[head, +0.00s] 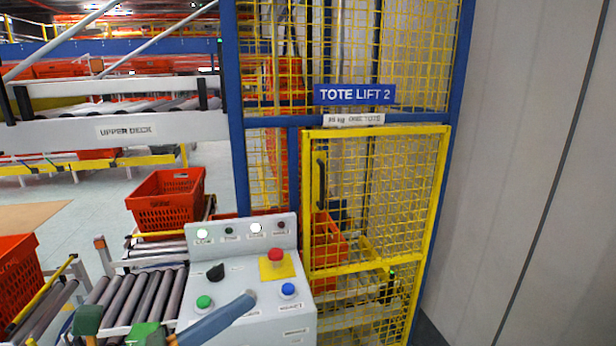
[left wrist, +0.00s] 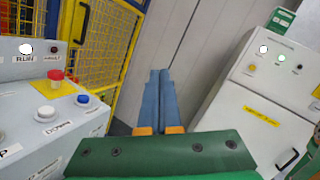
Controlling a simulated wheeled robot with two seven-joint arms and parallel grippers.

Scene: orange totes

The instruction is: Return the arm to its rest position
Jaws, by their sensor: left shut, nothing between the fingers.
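My left gripper (head: 250,297) comes in from the bottom left with its blue fingers together and nothing between them. In the head view its tips overlap the front of the grey control box (head: 240,322); I cannot tell from there whether they touch. In the left wrist view the shut fingers (left wrist: 160,75) point toward the grey wall, to the right of the control box (left wrist: 40,130), and look clear of it.
The control box carries a red button (head: 275,255), a green button (head: 204,301), a blue button (head: 288,289) and a black knob (head: 215,271). Behind it stands the yellow lift cage (head: 447,165). An orange tote (head: 165,203) sits left. A white cabinet (left wrist: 255,120) stands right.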

